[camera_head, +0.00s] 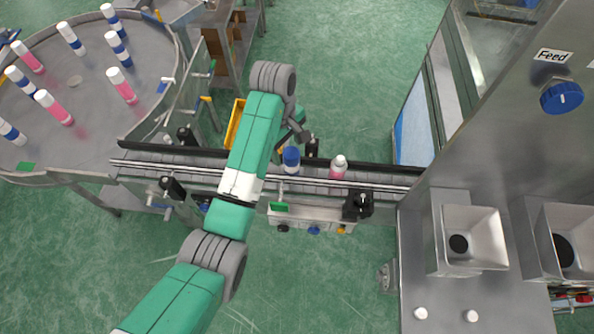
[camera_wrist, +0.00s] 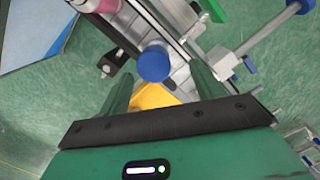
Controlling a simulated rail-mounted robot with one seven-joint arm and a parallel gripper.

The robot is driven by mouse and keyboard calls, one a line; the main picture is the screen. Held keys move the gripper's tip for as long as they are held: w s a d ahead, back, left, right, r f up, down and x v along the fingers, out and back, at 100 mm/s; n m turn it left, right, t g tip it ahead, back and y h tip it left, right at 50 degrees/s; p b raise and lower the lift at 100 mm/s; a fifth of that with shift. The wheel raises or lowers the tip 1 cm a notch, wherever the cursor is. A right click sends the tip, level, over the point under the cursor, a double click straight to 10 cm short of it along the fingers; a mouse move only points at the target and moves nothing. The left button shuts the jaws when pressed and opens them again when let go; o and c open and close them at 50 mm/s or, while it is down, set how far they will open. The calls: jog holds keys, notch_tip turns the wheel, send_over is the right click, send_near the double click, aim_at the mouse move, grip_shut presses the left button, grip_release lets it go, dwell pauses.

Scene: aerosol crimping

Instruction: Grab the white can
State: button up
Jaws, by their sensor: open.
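On the conveyor (camera_head: 385,185) stands an upright can with a blue top (camera_head: 291,158). Its blue top shows round in the wrist view (camera_wrist: 154,62), and its lower body is mostly hidden. A pink-and-white can (camera_head: 338,167) stands to its right, and part of its pink side shows at the top of the wrist view (camera_wrist: 180,12). My gripper (camera_wrist: 160,84) is open and empty, its two green fingers short of the blue-topped can with the top between their directions. In the head view my arm partly hides the gripper. No plain all-white can is clear.
A round table (camera_head: 90,105) at left holds several pink and blue-and-white cans. Metal rails and black clamps (camera_head: 357,205) line the conveyor. A steel machine (camera_head: 480,130) stands at right. A yellow bin (camera_head: 235,122) is behind the conveyor.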

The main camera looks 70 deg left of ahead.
notch_tip(320, 180, down, 2)
jog(key=shift+d, duration=0.1)
jog(key=f, duration=0.3)
jog(key=w+f, duration=0.1)
jog(key=f, duration=0.1)
jog(key=shift+d+f, duration=0.1)
jog(key=c, duration=1.3)
